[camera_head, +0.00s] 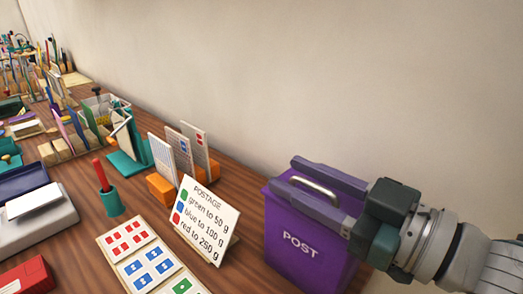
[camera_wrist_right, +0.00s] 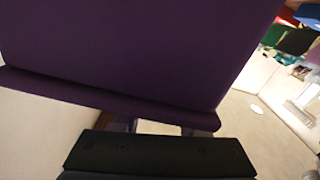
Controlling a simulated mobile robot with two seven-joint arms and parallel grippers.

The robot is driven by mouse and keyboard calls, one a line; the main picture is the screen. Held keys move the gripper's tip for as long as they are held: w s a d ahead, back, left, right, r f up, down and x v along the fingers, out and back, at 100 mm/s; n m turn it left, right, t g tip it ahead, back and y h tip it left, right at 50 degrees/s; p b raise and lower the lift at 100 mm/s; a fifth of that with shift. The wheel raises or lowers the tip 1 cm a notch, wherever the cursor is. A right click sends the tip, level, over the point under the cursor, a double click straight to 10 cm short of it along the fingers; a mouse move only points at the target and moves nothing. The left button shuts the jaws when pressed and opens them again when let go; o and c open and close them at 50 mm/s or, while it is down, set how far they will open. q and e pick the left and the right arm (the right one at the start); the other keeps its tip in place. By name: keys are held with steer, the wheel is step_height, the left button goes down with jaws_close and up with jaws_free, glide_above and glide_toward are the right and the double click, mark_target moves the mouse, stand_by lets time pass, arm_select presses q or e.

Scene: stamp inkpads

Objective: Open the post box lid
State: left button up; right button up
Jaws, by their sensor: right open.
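The purple post box (camera_head: 303,243), marked POST, stands at the right of the table in the head view. Its lid looks closed, and a silver handle (camera_head: 315,190) is on top. My right gripper (camera_head: 288,177) reaches in from the right, over the box top. Its two long fingers are spread, one on each side of the handle; I cannot tell whether they touch it. In the right wrist view a large purple surface of the post box (camera_wrist_right: 130,45) fills the top, above my dark gripper body. My left gripper is not in view.
A POSTAGE sign (camera_head: 205,218) stands just left of the box, with a sheet of coloured stamps (camera_head: 140,255) before it. Upright cards (camera_head: 180,150) in orange holders and a red-handled stamp in a teal cup (camera_head: 110,202) are further left. The wall runs close behind.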

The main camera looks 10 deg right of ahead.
steer(key=shift+w+a, duration=0.25)
steer(key=shift+w, duration=0.05)
jaws_close()
stand_by(1.3)
